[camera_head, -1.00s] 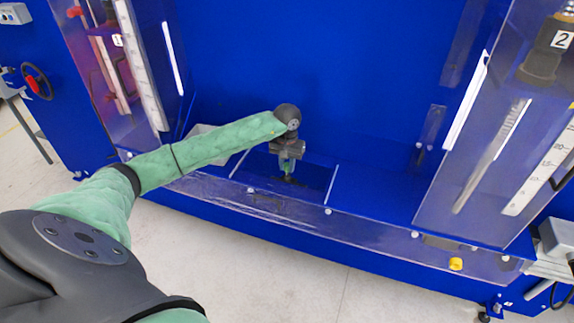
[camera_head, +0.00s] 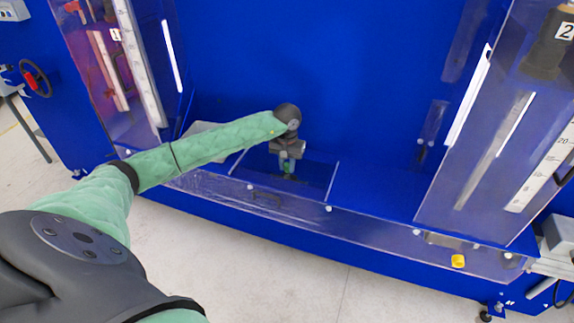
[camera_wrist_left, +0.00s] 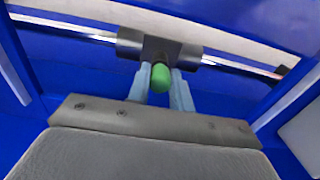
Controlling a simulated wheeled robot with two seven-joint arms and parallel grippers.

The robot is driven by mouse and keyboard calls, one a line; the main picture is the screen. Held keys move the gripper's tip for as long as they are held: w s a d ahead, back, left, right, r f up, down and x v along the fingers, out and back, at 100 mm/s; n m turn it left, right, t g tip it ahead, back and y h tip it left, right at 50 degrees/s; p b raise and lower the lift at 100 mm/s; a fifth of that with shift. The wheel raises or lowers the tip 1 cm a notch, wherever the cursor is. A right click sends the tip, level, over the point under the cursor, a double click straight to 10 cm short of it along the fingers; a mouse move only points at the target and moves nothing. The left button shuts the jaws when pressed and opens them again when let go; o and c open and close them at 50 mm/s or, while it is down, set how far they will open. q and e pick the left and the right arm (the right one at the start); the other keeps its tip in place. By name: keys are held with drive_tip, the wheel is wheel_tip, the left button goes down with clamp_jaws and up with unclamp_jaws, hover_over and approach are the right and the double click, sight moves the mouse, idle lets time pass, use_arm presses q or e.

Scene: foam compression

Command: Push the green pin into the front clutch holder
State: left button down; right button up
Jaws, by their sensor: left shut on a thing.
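The green pin (camera_wrist_left: 160,77) is a small rounded green piece between the two fingers of my left gripper (camera_wrist_left: 160,90) in the left wrist view. My left gripper (camera_head: 287,164) points down and is shut on the pin. The pin meets a dark grey block (camera_wrist_left: 142,45) on a metal rod, which looks like the front clutch holder. How deep the pin sits in it is hidden. In the head view the pin shows only as a small green spot (camera_head: 286,168). My right gripper is not in view.
A blue machine (camera_head: 330,70) surrounds the working spot. A clear front panel (camera_head: 380,229) runs along its edge. Side panels with scales (camera_head: 140,65) stand left and right. A yellow knob (camera_head: 458,261) is at the lower right.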

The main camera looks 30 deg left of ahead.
sight(287, 164)
use_arm(q)
drive_tip(key=shift+f, duration=0.3)
drive_tip(key=c, duration=1.2)
unclamp_jaws()
drive_tip(key=shift+o, duration=0.2)
drive_tip(key=shift+r, duration=0.2)
drive_tip(key=shift+r, duration=2.85)
wheel_tip(287, 164, up, 8)
drive_tip(key=b, duration=0.2)
